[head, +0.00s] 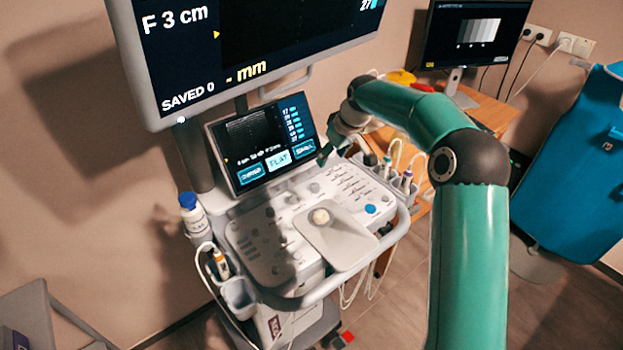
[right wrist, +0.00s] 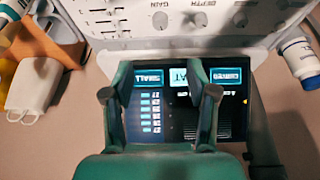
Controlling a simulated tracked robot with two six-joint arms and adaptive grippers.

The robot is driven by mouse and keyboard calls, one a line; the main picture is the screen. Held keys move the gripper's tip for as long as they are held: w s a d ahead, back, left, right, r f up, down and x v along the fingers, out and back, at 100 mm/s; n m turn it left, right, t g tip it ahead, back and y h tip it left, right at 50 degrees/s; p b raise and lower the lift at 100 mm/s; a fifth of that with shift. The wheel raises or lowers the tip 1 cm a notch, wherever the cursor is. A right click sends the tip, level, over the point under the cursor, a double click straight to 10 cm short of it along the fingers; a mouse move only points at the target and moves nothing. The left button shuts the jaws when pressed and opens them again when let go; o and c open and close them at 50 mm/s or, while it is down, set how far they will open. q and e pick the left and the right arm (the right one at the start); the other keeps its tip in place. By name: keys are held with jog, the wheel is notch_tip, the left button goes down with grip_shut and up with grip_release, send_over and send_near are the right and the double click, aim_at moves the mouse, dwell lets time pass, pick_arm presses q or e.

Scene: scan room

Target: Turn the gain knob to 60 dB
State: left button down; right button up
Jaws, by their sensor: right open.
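The gain knob (right wrist: 160,20) is a small pale round knob by its GAIN label at the top of the right wrist view. In the head view it appears to be the small knob (head: 314,187) on the console panel, right of two similar ones. My right gripper (right wrist: 160,70) is open and empty, its two green fingers apart over the touchscreen. In the head view the right gripper (head: 324,157) hangs by the touchscreen's right edge, apart from the knob; its far parts are hidden. The knob's pointer is too small to read. My left gripper is not in view.
The lit touchscreen (head: 262,144) stands behind the control panel (head: 250,240), under a large monitor (head: 285,78). The depth knob (right wrist: 200,20) is beside the gain knob. Probes (head: 400,180) hang at the console's right. A white bottle (head: 194,216) stands at the left.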

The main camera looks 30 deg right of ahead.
aim_at(315, 185)
jog(key=p+x, duration=0.4)
jog(key=x, duration=1.2)
jog(key=shift+f, duration=0.2)
grip_shut()
jog(key=shift+a, duration=0.1)
